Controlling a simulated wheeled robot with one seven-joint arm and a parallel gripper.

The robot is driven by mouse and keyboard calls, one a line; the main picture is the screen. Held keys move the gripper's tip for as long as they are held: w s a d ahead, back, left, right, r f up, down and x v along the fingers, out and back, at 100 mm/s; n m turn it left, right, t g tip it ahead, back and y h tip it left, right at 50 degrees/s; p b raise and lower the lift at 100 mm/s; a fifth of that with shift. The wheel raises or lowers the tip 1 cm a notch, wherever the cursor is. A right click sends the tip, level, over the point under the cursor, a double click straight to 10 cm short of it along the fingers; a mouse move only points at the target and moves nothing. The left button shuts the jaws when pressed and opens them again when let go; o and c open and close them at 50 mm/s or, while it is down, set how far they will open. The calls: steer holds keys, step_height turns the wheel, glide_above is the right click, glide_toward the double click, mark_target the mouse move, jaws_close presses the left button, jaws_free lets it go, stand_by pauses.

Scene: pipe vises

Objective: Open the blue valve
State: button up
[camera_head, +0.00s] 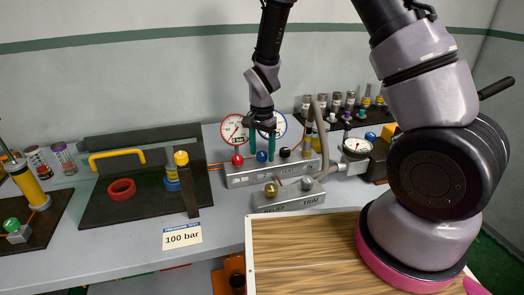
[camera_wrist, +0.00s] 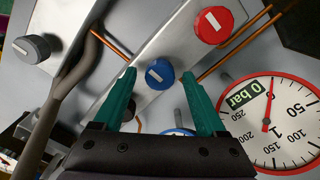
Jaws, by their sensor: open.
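The blue valve (camera_head: 262,156) is a round knob on the grey manifold block (camera_head: 235,180), between a red knob and a black knob. In the wrist view the blue knob (camera_wrist: 159,74) shows a short white mark lying slightly tilted across its face. My gripper (camera_head: 261,150) is open, with its teal fingers pointing down at the knob. In the wrist view the fingertips (camera_wrist: 159,82) stand on either side of the blue knob, with a visible gap on each side. I cannot tell exactly how far down the fingers reach.
The red knob (camera_wrist: 212,24) and black knob (camera_wrist: 31,48) flank the blue one. A red-rimmed gauge (camera_wrist: 272,122) reads near zero, labelled "0 bar". A grey hose (camera_wrist: 68,85) runs close on the left.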

jaws_close()
steer(key=shift+n, duration=0.3)
steer(key=n, duration=0.3)
steer(key=shift+n, duration=0.3)
steer(key=n, duration=0.4)
steer(key=shift+n, duration=0.3)
steer(key=n, duration=0.4)
steer(key=shift+n, duration=1.8)
steer(key=shift+a, duration=0.1)
